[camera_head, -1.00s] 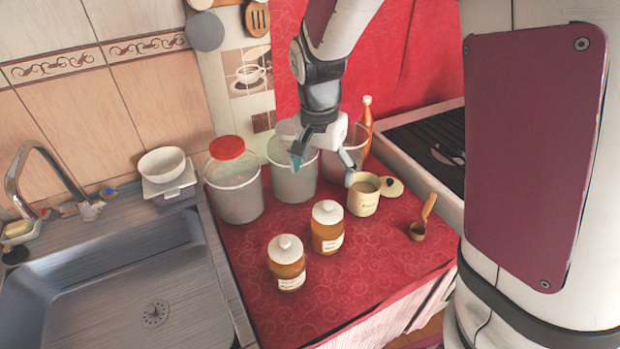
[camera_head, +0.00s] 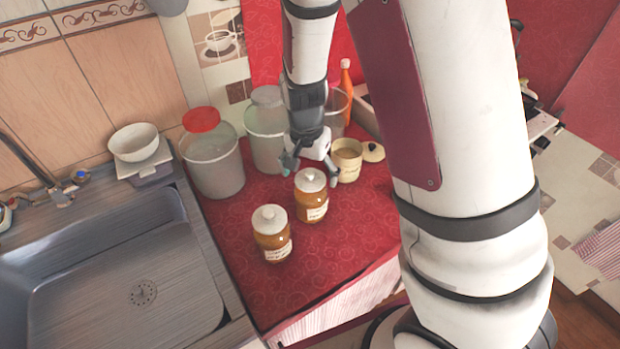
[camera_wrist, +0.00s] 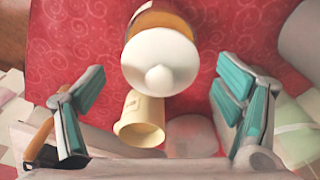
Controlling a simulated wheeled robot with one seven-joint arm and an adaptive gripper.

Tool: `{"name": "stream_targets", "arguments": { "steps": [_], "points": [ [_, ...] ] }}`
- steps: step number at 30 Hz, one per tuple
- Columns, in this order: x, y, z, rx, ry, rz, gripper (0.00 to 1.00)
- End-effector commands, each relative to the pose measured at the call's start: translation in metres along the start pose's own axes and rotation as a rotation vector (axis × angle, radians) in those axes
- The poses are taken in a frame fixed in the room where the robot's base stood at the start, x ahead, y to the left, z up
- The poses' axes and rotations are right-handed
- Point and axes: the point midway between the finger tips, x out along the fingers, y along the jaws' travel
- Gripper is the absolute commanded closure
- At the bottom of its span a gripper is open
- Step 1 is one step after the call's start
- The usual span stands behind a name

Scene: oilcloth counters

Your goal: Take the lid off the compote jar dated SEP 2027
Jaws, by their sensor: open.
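Two amber jars with white knobbed lids stand on the red cloth. The nearer-left jar (camera_head: 273,244) has its lid (camera_head: 269,218) on. The other jar (camera_head: 312,206) also has its lid (camera_head: 310,180) on. Both carry white labels, but the print is too small to read, so I cannot tell which is dated SEP 2027. My gripper (camera_head: 308,167) is open, just behind and above the right jar's lid. In the wrist view a white lid (camera_wrist: 160,62) with its knob lies between and beyond the spread fingers (camera_wrist: 160,112). Nothing is held.
Large tubs, one with a red lid (camera_head: 201,119), stand behind, with an orange bottle (camera_head: 346,85). The sink (camera_head: 120,270) is at left. Cloth in front of the jars is clear.

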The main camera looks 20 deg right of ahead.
Motion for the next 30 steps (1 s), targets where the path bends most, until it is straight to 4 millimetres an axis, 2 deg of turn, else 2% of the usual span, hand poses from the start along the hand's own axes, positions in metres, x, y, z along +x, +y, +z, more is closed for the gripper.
{"name": "stream_targets", "arguments": {
  "steps": [6,8,12,23,30],
  "points": [
    [0.001,0.000,0.000,0.000,0.000,-0.001,0.15],
    [0.000,0.000,0.000,0.000,0.000,-0.001,0.26],
    [0.000,0.000,0.000,0.000,0.000,-0.001,0.56],
    [0.000,0.000,0.000,0.000,0.000,-0.001,0.57],
    [-0.014,-0.001,-0.002,-0.001,0.002,-0.003,0.57]
  ]
}}
